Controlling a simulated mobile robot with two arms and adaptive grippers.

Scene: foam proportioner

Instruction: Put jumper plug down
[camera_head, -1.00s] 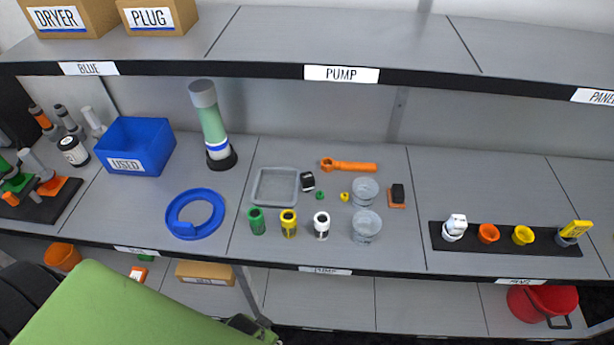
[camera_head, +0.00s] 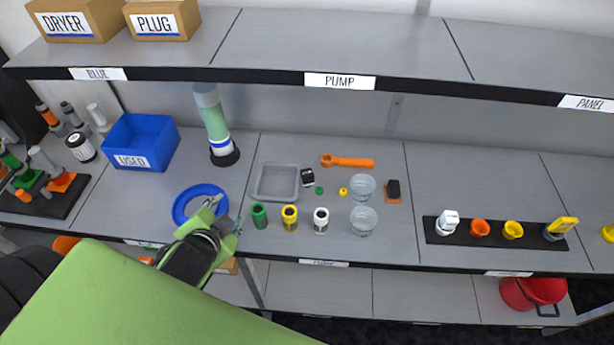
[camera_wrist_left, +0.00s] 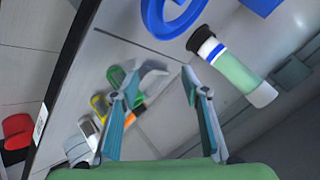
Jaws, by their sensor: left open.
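My left gripper (camera_head: 222,218) is open, over the shelf's front part, right beside the blue ring (camera_head: 186,206) and left of the green cylinder (camera_head: 259,215). It also shows in the left wrist view (camera_wrist_left: 158,78), with nothing visible between its fingers. I cannot tell for certain which item is the jumper plug. Small candidates on the shelf are a black-and-white piece (camera_head: 307,178) beside the grey tray (camera_head: 275,182) and a black piece on an orange base (camera_head: 393,190). My right gripper is not in view.
A yellow cylinder (camera_head: 290,217), a white cylinder (camera_head: 321,220) and two clear cups (camera_head: 363,221) stand right of the green one. A tall green-and-white bottle (camera_head: 217,128) and a blue USED bin (camera_head: 140,143) stand behind. A black rack (camera_head: 497,239) is at the right.

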